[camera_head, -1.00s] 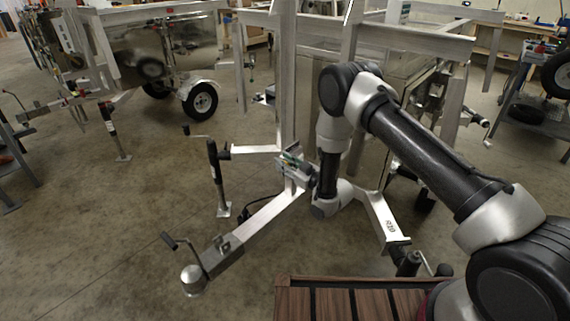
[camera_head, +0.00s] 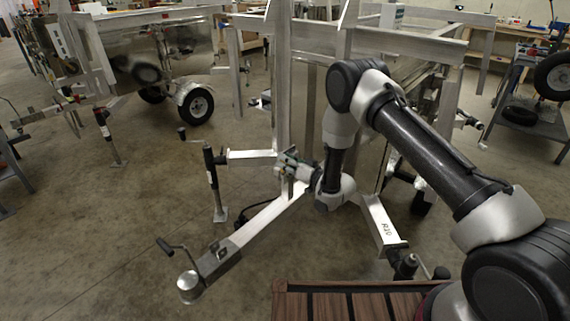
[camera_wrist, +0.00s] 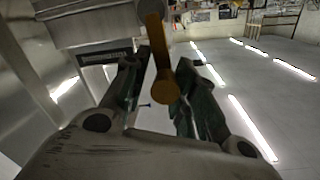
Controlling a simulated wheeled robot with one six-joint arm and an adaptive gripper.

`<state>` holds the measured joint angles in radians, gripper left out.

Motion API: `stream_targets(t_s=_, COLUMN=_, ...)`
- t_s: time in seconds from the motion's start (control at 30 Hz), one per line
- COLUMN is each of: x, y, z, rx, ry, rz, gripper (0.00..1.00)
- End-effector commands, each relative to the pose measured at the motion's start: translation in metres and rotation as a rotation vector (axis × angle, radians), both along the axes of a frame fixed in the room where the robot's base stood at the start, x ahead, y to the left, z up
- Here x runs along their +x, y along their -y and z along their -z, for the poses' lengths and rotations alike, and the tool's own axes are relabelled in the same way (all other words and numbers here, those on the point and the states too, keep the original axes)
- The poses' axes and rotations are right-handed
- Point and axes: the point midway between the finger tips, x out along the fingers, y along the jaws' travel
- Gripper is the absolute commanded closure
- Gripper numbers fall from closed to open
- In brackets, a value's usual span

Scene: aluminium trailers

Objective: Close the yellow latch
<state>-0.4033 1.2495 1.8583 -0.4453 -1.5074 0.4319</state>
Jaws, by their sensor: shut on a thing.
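The yellow latch (camera_wrist: 160,62) shows in the wrist view as an orange-yellow lever with a rounded end. It is between my gripper's dark green fingers (camera_wrist: 165,75), its rounded end pointing down toward the palm. My gripper is shut on it, though part of the contact is hard to see. In the head view my gripper (camera_head: 290,170) is at the trailer's front frame, beside an upright post; the latch cannot be made out there.
The trailer's aluminium tongue (camera_head: 265,218) runs down-left to a coupler and crank. A jack (camera_head: 213,180) stands to the left. A second trailer (camera_head: 150,50) stands behind at left. Open concrete floor lies left of the tongue.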

Motion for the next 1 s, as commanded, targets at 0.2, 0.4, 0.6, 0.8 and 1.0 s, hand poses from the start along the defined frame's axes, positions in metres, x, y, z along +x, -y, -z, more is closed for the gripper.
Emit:
stream_targets(t_s=0.2, x=-0.0048, y=-0.0019, z=0.0078, rx=0.027, ry=-0.062, rz=-0.014, gripper=1.00)
stream_targets(t_s=0.4, x=-0.0044, y=-0.0018, z=0.0078, rx=0.034, ry=-0.072, rz=-0.014, gripper=1.00)
stream_targets(t_s=0.6, x=-0.0046, y=-0.0019, z=0.0078, rx=0.034, ry=-0.072, rz=-0.015, gripper=1.00)
stream_targets(t_s=0.8, x=-0.0032, y=-0.0010, z=0.0066, rx=0.035, ry=-0.068, rz=-0.012, gripper=0.57)
stream_targets(t_s=1.0, x=-0.0006, y=0.0003, z=0.0035, rx=0.037, ry=-0.061, rz=-0.007, gripper=0.57)
